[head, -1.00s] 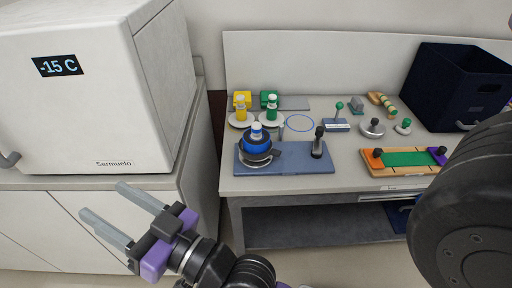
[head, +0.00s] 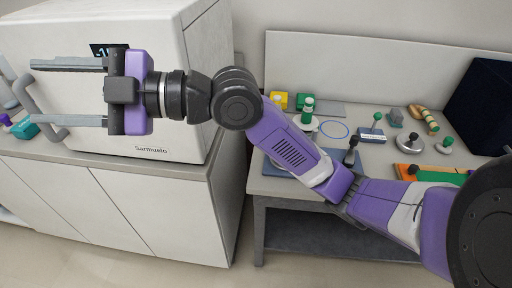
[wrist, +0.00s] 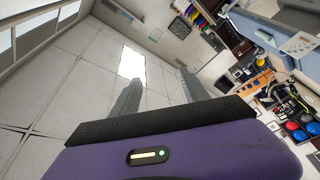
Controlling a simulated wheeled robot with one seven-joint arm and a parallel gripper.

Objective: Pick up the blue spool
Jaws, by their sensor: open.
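My gripper (head: 35,92) is open and empty, in front of the white freezer at the upper left of the head view, with its fingers pointing left. The blue spool is hidden now behind my purple arm, which crosses the workbench. The blue-grey mat (head: 283,163) where it stood in the earlier frame shows only in part. A green spool (head: 307,109) stands on a white disc at the back of the bench. The wrist view shows both fingers (wrist: 158,80) apart with nothing between them, and no blue spool that I can make out.
The white freezer (head: 190,135) stands on a cabinet (head: 150,205) at left. The bench (head: 380,155) holds yellow and green blocks, a blue ring (head: 334,129), several knobbed tools, and a dark bin (head: 482,107) at right. A teal object (head: 25,128) lies at far left.

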